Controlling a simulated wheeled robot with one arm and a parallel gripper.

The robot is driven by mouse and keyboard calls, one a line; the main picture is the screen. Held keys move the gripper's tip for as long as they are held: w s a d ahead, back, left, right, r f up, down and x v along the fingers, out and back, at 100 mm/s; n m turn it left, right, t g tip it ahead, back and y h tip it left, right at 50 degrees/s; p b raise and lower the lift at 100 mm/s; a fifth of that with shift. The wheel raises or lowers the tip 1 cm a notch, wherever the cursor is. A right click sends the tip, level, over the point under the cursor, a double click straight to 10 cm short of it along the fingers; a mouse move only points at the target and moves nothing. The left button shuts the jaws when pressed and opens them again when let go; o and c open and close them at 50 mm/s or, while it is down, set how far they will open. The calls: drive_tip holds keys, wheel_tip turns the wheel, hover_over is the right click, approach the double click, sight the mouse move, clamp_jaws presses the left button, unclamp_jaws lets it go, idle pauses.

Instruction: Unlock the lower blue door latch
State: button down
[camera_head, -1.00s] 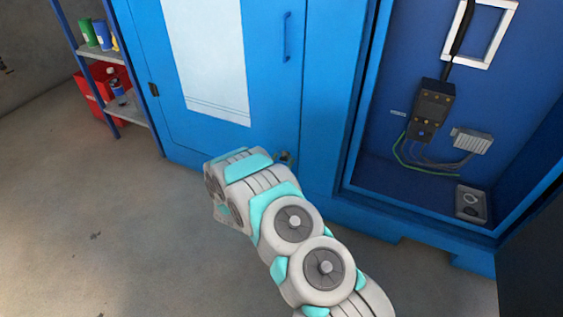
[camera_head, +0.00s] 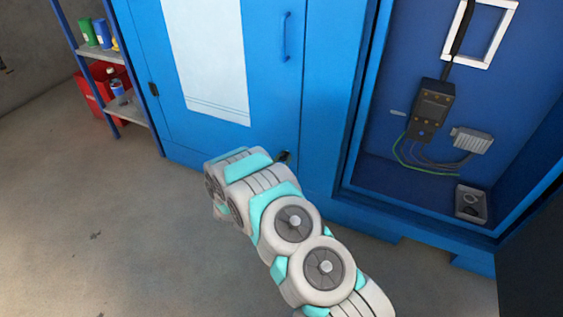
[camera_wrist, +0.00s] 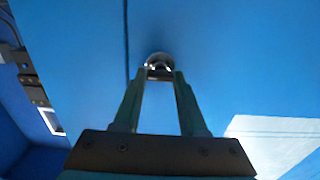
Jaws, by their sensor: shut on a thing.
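The blue door (camera_head: 268,100) is closed, with a white sheet on it and a blue bar handle higher up. The lower latch (camera_wrist: 158,59) is a small round metallic knob on the blue face, close to a dark door seam in the wrist view. My gripper (camera_wrist: 160,74) has its two fingertips shut on the latch. In the head view my wrist stands low in front of the door and hides most of the gripper. A small dark part (camera_head: 284,156) shows past it at the door; I cannot tell whether it is latch or finger.
An open blue compartment on the right holds a black control box (camera_head: 431,110), a grey connector (camera_head: 472,141) and a small grey box (camera_head: 471,203). A shelf (camera_head: 103,53) with bottles and a red bin stands on the left. The floor in front is clear.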

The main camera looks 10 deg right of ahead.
drive_tip(key=shift+n, duration=0.4)
drive_tip(key=n+p, duration=0.1)
drive_tip(key=n, duration=0.3)
drive_tip(key=n+p, duration=0.1)
drive_tip(key=n, duration=0.3)
drive_tip(key=shift+w+a, duration=0.1)
drive_tip(key=n+p, duration=0.1)
drive_tip(key=n, duration=0.4)
drive_tip(key=shift+f, duration=0.15)
drive_tip(key=shift+f+n+p, duration=0.1)
drive_tip(key=shift+n+p, duration=0.35)
drive_tip(key=shift+n, duration=1.55)
drive_tip(key=shift+c, duration=2.3)
unclamp_jaws()
